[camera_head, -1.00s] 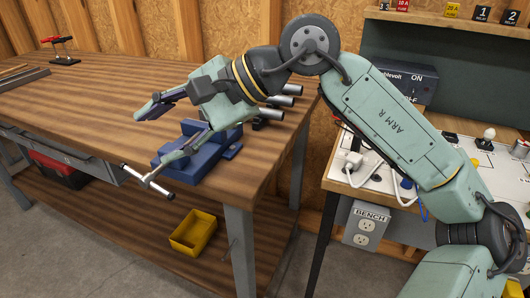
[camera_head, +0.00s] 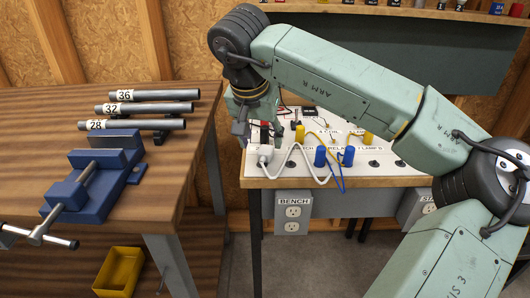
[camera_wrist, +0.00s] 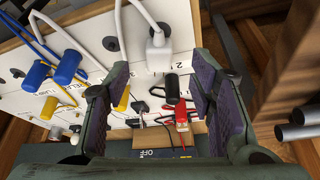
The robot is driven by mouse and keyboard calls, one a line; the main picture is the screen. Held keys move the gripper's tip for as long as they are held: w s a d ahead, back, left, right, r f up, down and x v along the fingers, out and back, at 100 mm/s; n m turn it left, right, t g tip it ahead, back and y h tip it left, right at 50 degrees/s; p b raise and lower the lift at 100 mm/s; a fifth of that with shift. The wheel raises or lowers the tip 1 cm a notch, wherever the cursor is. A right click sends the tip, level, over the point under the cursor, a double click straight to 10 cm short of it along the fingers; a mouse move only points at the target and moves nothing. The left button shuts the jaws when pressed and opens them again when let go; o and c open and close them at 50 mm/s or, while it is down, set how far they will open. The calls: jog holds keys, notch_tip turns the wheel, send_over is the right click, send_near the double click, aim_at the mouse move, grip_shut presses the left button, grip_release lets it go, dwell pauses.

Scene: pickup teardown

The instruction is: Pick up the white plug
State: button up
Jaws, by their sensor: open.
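The white plug (camera_head: 265,154) stands at the left front part of the white panel, with a white cord looping to the right. In the wrist view the white plug (camera_wrist: 158,52) shows at the top, its cord rising from it, just beyond and between my fingertips. My gripper (camera_head: 254,138) hangs over the panel's left end, close above and behind the plug. In the wrist view my gripper (camera_wrist: 150,75) is open, its two dark-padded fingers spread with nothing between the pads. I cannot tell whether a finger touches the plug.
Blue plugs (camera_head: 320,156) and yellow plugs (camera_head: 300,133) stand to the right on the panel. Red and black clips (camera_wrist: 181,118) lie further back. A workbench with a blue vise (camera_head: 95,185) and labelled pipes (camera_head: 150,108) is at left.

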aim_at(265, 151)
jog(key=p+x, duration=0.1)
jog(key=x, duration=0.4)
jog(key=shift+s, duration=0.1)
jog(key=shift+c, duration=0.5)
grip_shut()
